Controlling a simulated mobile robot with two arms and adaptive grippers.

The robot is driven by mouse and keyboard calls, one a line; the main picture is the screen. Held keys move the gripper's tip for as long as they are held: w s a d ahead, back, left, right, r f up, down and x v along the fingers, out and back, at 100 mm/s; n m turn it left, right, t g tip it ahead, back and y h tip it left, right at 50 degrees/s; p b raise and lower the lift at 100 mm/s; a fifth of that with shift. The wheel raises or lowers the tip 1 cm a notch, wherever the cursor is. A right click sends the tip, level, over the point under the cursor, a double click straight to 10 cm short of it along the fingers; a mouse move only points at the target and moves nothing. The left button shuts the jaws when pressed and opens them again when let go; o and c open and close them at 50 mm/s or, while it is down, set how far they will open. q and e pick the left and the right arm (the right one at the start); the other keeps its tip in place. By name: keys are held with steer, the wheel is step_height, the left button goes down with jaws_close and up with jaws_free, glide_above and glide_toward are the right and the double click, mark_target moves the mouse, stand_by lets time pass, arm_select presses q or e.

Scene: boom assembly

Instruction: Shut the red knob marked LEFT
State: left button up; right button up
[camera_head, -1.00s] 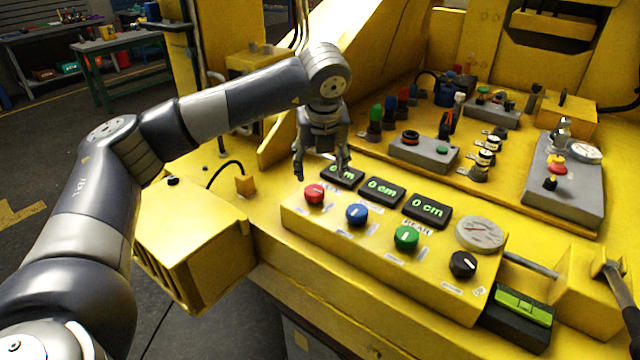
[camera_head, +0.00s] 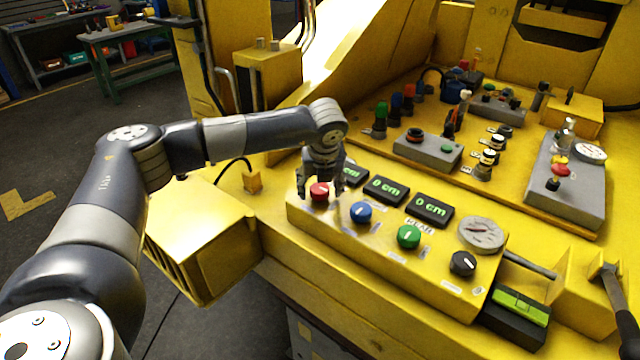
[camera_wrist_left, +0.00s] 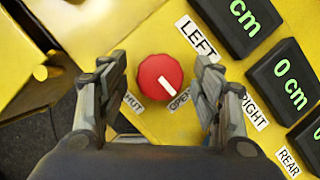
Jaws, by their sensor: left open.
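The red knob (camera_head: 319,192) sits at the left end of the yellow control box. In the left wrist view the red knob (camera_wrist_left: 160,82) has a white pointer line aimed down-right, toward the OPEN label (camera_wrist_left: 181,99). The SHUT label (camera_wrist_left: 133,103) is at its lower left, partly hidden by a finger. The LEFT label (camera_wrist_left: 197,38) is beside it. My left gripper (camera_head: 318,194) is open, with its fingers on either side of the red knob; in the wrist view the gripper (camera_wrist_left: 160,90) shows gaps between knob and both fingers. My right gripper is not in view.
A blue knob (camera_head: 360,211), a green knob (camera_head: 408,236) and a black knob (camera_head: 462,263) follow along the box to the right. Displays reading 0 cm (camera_head: 385,190) stand behind them. A round gauge (camera_head: 481,234) is at the right end.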

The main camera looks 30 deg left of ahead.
arm_select(q)
steer(key=c, duration=1.1)
steer(key=shift+o, duration=0.2)
